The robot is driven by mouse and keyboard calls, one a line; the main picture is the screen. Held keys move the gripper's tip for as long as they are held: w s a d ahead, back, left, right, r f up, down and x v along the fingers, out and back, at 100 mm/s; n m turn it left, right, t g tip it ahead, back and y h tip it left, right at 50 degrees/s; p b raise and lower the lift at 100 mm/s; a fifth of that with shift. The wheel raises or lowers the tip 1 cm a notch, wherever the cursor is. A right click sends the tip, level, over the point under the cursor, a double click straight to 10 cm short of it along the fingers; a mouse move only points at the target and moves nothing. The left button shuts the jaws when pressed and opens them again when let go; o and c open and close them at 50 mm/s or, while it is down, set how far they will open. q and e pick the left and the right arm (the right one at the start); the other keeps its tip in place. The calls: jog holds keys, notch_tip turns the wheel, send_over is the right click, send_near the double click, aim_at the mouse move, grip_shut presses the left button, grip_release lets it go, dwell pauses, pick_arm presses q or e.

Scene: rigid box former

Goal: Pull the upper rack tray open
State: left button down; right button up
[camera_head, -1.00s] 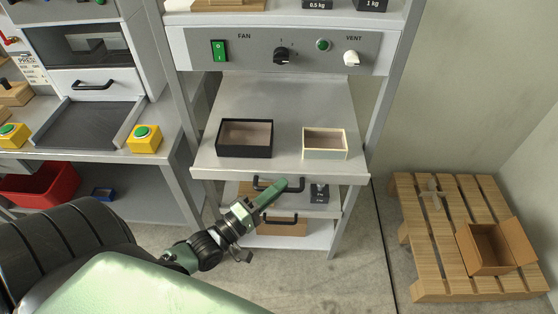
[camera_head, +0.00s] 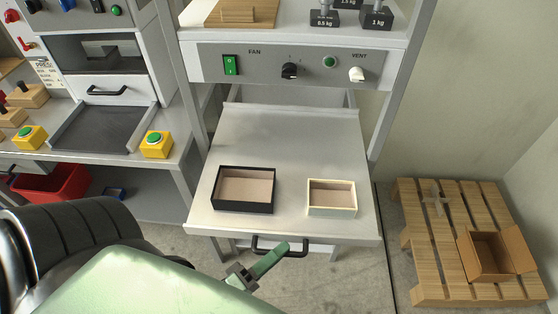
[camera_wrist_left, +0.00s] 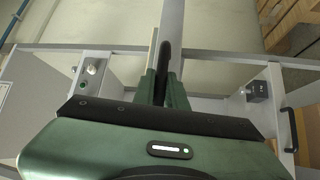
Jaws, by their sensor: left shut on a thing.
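The upper rack tray (camera_head: 290,135) is a grey metal shelf, slid well out of the rack towards me. A black open box (camera_head: 245,207) and a cream-rimmed open box (camera_head: 332,210) stand on it, apart from each other. Its black handle (camera_head: 262,250) is under the front edge. In the left wrist view the dark handle bar (camera_wrist_left: 163,60) sits between the green fingers (camera_wrist_left: 162,88). My right gripper is not in view.
The fan and vent panel (camera_head: 268,66) is above the tray. A bench with yellow button boxes (camera_head: 157,144) stands at left, a red bin (camera_head: 62,184) below it. A wooden pallet (camera_head: 420,235) with an open cardboard box (camera_head: 490,254) lies at right.

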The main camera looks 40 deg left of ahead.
pick_arm(q)
jog(key=c, duration=1.5)
grip_release()
jog(key=shift+o, duration=0.2)
jog(key=b+v, duration=0.1)
jog(key=v, duration=0.7)
jog(key=shift+b, duration=0.4)
